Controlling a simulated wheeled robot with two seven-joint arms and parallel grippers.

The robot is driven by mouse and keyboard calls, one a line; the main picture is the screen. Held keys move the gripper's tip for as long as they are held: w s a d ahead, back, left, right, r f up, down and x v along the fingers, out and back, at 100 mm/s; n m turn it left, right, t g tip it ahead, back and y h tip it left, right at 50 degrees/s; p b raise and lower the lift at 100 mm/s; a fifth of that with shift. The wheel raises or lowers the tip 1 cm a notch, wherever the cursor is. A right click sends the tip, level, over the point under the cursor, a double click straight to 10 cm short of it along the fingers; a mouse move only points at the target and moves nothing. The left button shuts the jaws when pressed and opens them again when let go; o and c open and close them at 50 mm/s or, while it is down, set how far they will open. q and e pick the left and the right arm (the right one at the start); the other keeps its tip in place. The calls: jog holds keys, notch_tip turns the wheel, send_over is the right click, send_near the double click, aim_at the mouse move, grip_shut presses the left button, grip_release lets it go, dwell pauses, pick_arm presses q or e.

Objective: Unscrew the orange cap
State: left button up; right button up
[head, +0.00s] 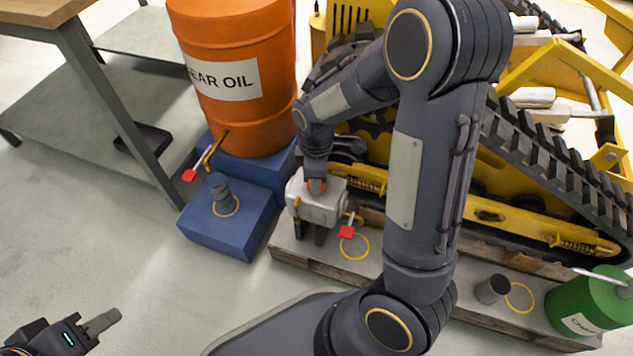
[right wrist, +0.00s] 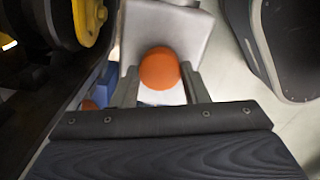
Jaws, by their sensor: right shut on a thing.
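The orange cap (head: 317,185) sits on top of a light grey metal housing (head: 318,208) beside the yellow tracked machine. In the right wrist view the round cap (right wrist: 159,69) lies between my two finger pads, over the pale housing (right wrist: 165,25). My right gripper (head: 316,181) points down onto the housing and is shut on the cap. The gripper and wrist hide most of the cap in the head view. My left gripper (head: 103,323) is low at the left, far from the cap, and its fingers are too unclear to judge.
An orange gear oil drum (head: 240,80) with a red-handled tap stands on a blue stand (head: 222,238). A dark grey jug (head: 221,188) is below it. A green can (head: 592,300) and small cup (head: 492,289) stand at right.

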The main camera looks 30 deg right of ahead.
jog(key=shift+n, duration=0.4)
